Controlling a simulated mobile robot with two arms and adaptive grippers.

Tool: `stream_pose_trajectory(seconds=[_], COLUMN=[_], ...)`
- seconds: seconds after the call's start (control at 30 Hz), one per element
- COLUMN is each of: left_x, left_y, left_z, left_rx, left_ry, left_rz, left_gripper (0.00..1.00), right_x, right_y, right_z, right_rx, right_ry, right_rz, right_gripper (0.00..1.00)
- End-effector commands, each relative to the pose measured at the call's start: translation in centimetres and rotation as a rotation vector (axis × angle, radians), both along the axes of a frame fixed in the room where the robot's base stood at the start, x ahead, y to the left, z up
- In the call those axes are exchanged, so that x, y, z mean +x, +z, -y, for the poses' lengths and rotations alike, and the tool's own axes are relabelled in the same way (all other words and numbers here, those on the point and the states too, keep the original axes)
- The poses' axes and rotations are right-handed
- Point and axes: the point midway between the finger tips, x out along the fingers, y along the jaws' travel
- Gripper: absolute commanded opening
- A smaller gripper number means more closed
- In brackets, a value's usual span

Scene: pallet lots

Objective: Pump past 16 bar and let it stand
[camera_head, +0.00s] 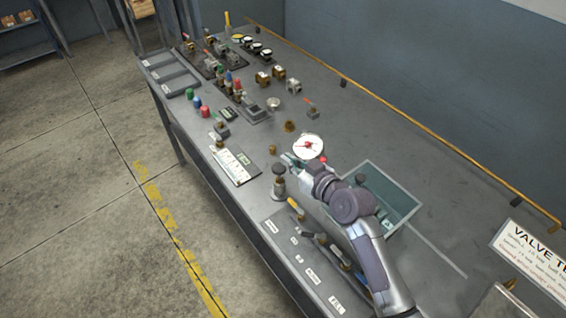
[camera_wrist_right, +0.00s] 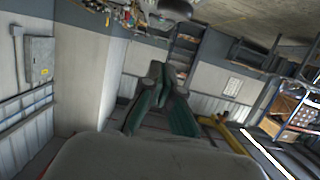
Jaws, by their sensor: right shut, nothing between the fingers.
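A round white gauge (camera_head: 308,146) with a red needle stands on the grey workbench (camera_head: 420,155); its figures are too small to read. A short post with a dark knob (camera_head: 279,170), possibly the pump handle, stands near the bench's front edge. My right gripper (camera_head: 287,158) is just left of the gauge and beyond the knob, shut and empty. Its greenish fingers come together in the right wrist view (camera_wrist_right: 160,72). A dark rounded thing (camera_wrist_right: 174,9) shows at the top there, cut off by the edge. My left gripper is out of view.
A clear-walled tank (camera_head: 405,180) sits behind my right arm. Several valves and fittings (camera_head: 240,88) crowd the far end. Labelled tools (camera_head: 300,215) lie along the front edge. A yellow pipe (camera_head: 420,127) runs along the back. The back right is mostly clear.

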Motion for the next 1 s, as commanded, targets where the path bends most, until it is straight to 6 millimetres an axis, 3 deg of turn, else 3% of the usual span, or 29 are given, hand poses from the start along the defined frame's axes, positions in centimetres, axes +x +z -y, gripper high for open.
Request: stream_pose_trajectory(seconds=[0.17,0.23,0.4,0.87,1.0], left_x=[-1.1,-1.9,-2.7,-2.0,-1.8], left_y=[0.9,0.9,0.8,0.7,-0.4], left_z=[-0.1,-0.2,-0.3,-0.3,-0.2], left_rx=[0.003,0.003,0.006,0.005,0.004], left_ry=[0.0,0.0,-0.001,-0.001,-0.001], left_rz=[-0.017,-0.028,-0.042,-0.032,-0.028], left_gripper=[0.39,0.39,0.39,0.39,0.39], right_x=[2.8,2.5,2.5,2.4,2.4], right_y=[-0.8,-2.5,-4.3,-4.9,-6.0], right_z=[-2.1,-1.8,-1.8,-1.8,-1.8], right_rx=[0.001,-0.002,-0.001,0.0,-0.001], right_ry=[0.0,0.002,0.001,0.0,0.0], right_rz=[-0.003,-0.006,-0.002,0.0,0.0], right_gripper=[0.0,0.0,0.0,0.0,0.0])
